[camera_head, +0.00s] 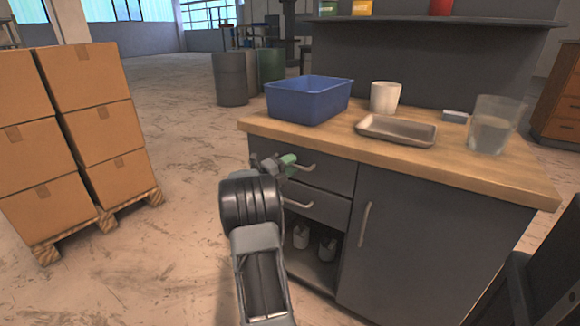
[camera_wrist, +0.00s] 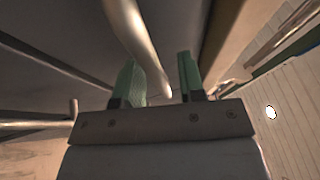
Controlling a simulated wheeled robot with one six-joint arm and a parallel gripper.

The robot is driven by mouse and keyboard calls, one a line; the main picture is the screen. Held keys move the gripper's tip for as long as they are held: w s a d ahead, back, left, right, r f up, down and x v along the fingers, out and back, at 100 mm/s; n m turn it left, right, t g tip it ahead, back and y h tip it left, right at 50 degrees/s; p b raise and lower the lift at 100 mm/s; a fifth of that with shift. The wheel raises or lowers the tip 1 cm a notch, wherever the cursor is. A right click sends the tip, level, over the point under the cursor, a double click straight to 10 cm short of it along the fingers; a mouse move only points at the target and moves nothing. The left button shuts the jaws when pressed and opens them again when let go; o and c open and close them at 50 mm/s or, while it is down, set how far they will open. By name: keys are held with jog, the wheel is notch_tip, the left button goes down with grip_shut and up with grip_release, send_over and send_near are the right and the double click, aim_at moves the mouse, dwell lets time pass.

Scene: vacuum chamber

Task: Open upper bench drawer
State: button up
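The bench (camera_head: 445,165) has a wooden top and dark grey fronts. Its upper drawer (camera_head: 335,177) looks shut, with a curved metal handle (camera_head: 306,166). My gripper (camera_head: 287,162) is at the left end of this handle, partly hidden by my own arm. In the wrist view my gripper (camera_wrist: 159,65) has its two green fingers apart, and the handle bar (camera_wrist: 138,35) runs between them. A gap shows between the bar and the right finger; contact with the left finger I cannot tell.
Below are a lower drawer (camera_head: 328,208) and an open shelf with white items. A cupboard door (camera_head: 420,240) is at right. On top stand a blue bin (camera_head: 308,101), metal tray (camera_head: 398,131), white cup (camera_head: 385,97) and clear container (camera_head: 493,125). Boxes (camera_head: 75,130) stand left; floor between is clear.

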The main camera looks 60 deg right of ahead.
grip_shut()
jog(key=shift+a, duration=0.1)
dwell(0.4)
